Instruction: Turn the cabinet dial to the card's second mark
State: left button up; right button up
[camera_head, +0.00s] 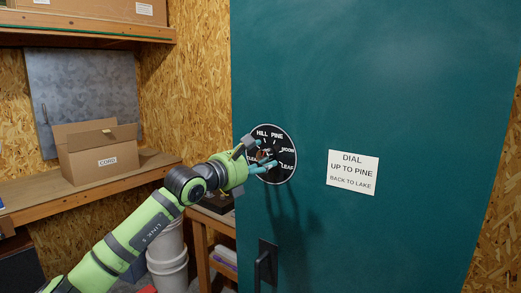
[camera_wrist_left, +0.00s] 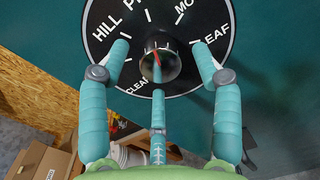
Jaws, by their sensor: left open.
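The dial (camera_head: 289,172) is a round black plate on the teal cabinet door (camera_head: 390,75). Its white words include HILL, PINE, MOON and LEAF; a lower-left word is partly covered. In the left wrist view the dial (camera_wrist_left: 215,18) has a dark central knob (camera_wrist_left: 172,68) with a red line; which mark it points to I cannot tell. My left gripper (camera_head: 262,155) is open at the dial. In the wrist view its fingers (camera_wrist_left: 160,62) stand around the knob, two at the sides and one below; contact is unclear. The card (camera_head: 353,172) reads DIAL, UP TO PINE, BACK TO LAKE. My right gripper is out of view.
A dark door handle (camera_head: 265,265) sits below the dial. At left, a cardboard box (camera_head: 95,158) labelled CORD stands on a wooden shelf (camera_head: 130,177). White buckets (camera_head: 168,262) stand below my left arm.

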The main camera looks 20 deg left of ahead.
pick_arm(q)
jog(key=shift+w+d, duration=0.2)
jog(key=shift+w, duration=0.3)
jog(key=c, duration=1.1)
jog(key=shift+c, duration=0.2)
